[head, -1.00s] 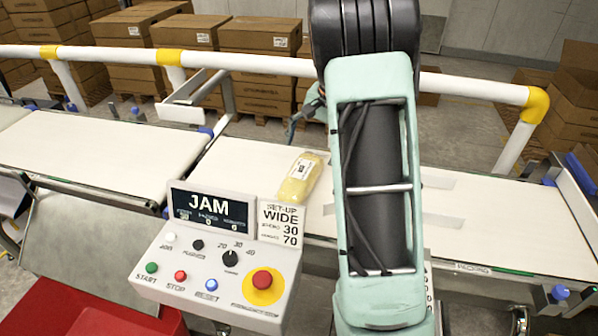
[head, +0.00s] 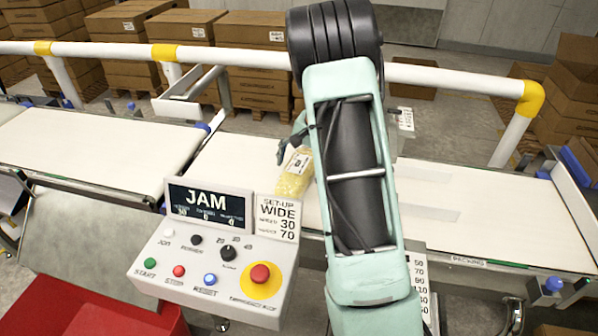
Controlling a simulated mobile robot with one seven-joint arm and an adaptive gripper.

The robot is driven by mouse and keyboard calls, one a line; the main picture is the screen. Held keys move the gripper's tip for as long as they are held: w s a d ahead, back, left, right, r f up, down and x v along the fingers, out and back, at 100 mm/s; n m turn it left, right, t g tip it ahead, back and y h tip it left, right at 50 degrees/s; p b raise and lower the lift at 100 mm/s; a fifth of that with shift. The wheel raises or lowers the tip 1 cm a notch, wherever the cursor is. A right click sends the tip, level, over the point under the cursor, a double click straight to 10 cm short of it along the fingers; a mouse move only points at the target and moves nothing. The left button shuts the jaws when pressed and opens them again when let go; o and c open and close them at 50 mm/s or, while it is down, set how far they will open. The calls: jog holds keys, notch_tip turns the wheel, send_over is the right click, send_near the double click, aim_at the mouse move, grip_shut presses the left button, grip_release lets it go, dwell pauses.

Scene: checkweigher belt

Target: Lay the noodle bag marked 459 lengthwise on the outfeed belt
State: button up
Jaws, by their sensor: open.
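A yellow noodle bag (head: 292,187) with a white label lies on the long right-hand belt (head: 440,188), just behind the control panel. Its long side runs across the belt, slightly slanted. The number on its label is too small to read. My gripper (head: 291,150) shows only in part, at the upper left end of the bag and beside its label. It is open. My forearm hides the rest of the gripper and part of the bag's right side. I cannot tell whether a finger touches the bag.
The control panel (head: 215,262) stands in front, with a display (head: 208,206) reading JAM and a set-up card (head: 278,219). Another belt (head: 95,145) lies left, past a gap. A white rail (head: 440,77) with yellow joints runs behind. The right-hand belt's right part is clear.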

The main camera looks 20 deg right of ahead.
jog(key=c, duration=1.7)
jog(key=shift+r, duration=0.1)
jog(key=shift+c, duration=0.2)
